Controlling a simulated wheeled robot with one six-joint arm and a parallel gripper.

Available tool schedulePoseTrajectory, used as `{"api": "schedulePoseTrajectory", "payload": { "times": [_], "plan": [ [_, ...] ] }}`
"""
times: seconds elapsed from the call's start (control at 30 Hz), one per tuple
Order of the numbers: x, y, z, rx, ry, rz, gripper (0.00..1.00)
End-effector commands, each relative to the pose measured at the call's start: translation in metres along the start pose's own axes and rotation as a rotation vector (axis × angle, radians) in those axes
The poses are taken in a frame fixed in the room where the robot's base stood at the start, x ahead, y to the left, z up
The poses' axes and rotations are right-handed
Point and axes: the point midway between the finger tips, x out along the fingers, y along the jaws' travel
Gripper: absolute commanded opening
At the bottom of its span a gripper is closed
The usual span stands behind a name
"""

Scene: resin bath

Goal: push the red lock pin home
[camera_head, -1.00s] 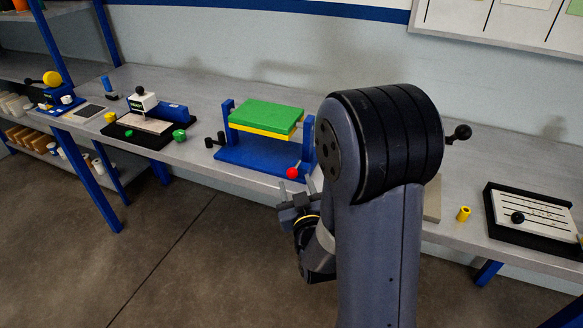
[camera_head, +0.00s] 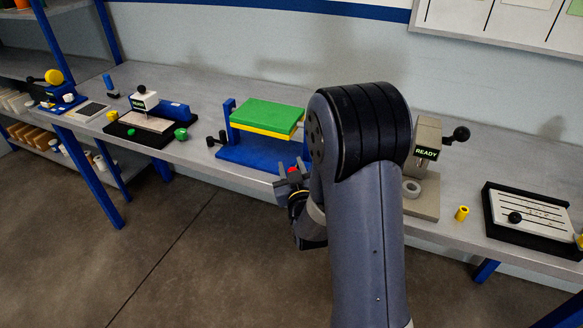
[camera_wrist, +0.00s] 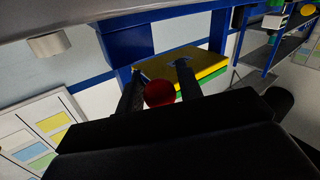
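The red lock pin's round knob (camera_head: 293,169) is at the front right of a blue stand (camera_head: 243,157), partly hidden behind my gripper in the head view. The stand holds a green block (camera_head: 268,114) over a yellow plate (camera_head: 262,131). My gripper (camera_head: 291,170) is at the knob, its fingers apart. In the wrist view the red knob (camera_wrist: 160,93) shows between the two fingers, with no clear grip on it. The pin's shaft and hole are hidden.
A yellow cylinder (camera_head: 462,213) and a black-framed panel (camera_head: 533,216) lie further right. My arm hides part of the bench.

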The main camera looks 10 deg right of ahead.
Motion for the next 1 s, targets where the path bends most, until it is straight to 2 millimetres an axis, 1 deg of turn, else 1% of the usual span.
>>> {"api": "schedulePoseTrajectory", "payload": {
  "times": [0.03,0.07,0.4,0.67,0.8,1.0],
  "plan": [
    [0.000,0.000,0.000,0.000,0.000,0.000,0.30],
    [0.000,0.000,0.000,0.000,0.000,0.000,0.28],
    [0.000,0.000,0.000,0.000,0.000,0.000,0.00],
    [0.001,0.000,0.001,0.000,0.001,0.000,0.00],
    [0.009,0.005,0.005,0.001,0.003,0.001,0.00],
    [0.020,0.012,0.004,0.000,0.002,0.000,0.00]
  ]
}}
